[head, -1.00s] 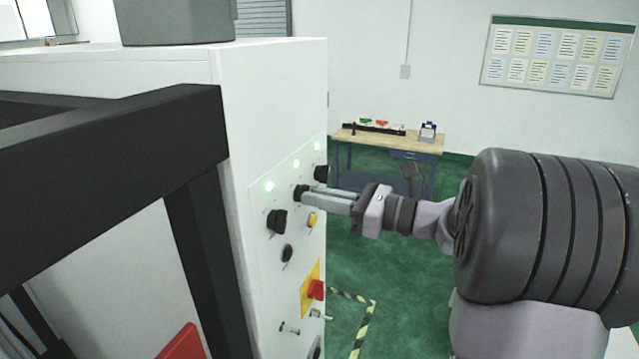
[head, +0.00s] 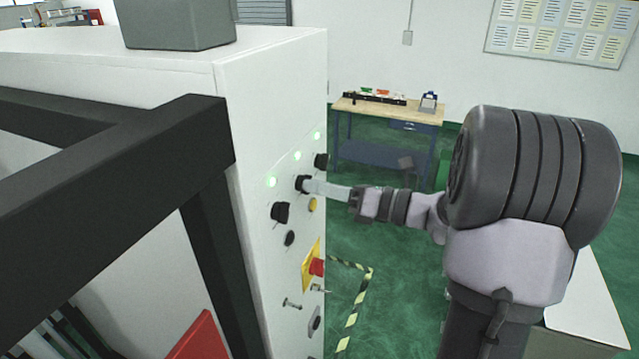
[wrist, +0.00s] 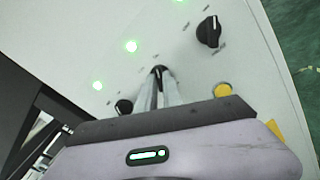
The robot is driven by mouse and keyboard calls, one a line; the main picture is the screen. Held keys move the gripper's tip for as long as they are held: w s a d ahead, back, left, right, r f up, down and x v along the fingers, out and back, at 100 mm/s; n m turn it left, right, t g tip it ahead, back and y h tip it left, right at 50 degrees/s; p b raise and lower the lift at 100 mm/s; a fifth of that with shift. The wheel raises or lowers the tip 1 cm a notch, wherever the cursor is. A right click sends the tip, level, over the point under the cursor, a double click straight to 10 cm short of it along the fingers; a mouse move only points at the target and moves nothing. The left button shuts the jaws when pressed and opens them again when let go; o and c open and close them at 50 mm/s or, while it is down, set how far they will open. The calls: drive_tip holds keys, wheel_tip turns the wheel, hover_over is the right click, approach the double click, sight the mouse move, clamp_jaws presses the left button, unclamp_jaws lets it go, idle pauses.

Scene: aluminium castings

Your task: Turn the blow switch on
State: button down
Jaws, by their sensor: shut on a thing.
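The control panel (head: 300,255) on the white cabinet carries a slanted row of three black rotary knobs, each with a lit green lamp nearby. My gripper (head: 308,186) is shut on the middle knob (head: 301,183). In the wrist view my fingers (wrist: 160,92) close on both sides of this knob (wrist: 158,71), and its top shows between their tips. The other two knobs stand free at the upper right (wrist: 209,31) and lower left (wrist: 124,106). The labels are too small to read, so I cannot tell which knob is the blow switch.
Below the knobs are a yellow button (head: 313,204), a black button (head: 289,238) and a red emergency stop (head: 317,266) on a yellow plate. A black frame (head: 110,180) stands at the left. A workbench (head: 385,108) stands behind on the green floor.

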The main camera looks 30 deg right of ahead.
idle(0.3)
drive_tip(key=c, duration=1.5)
unclamp_jaws()
drive_tip(key=b+v, duration=0.4)
drive_tip(key=v, duration=1.3)
drive_tip(key=shift+b, duration=0.4)
